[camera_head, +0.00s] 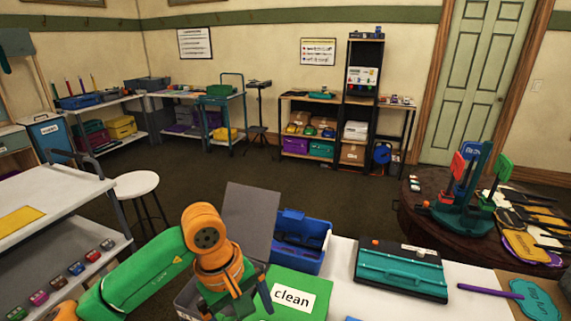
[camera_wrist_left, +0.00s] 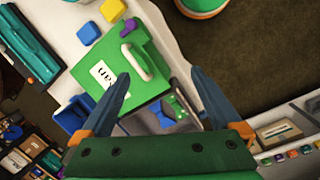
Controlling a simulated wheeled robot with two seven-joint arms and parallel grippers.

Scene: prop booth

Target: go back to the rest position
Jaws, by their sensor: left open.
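My left arm comes in from the left in the head view, with a green forearm and an orange wrist. My left gripper (camera_head: 250,302) hangs at the front edge of the white table, beside the green box labelled "clean" (camera_head: 312,282). In the left wrist view, the two blue-grey fingers of the left gripper (camera_wrist_left: 160,84) are spread wide with nothing held between them. The green box (camera_wrist_left: 120,62) with its pale handle lies below and beyond the fingers. I cannot tell the exact height gap. My right gripper is in neither view.
A blue bin (camera_head: 312,262) and a grey bin with its lid raised (camera_head: 246,218) stand close by my wrist. A teal case (camera_head: 402,272) lies to the right. A white stool (camera_head: 136,184) and shelved cart (camera_head: 60,205) stand left. Dark floor lies open behind.

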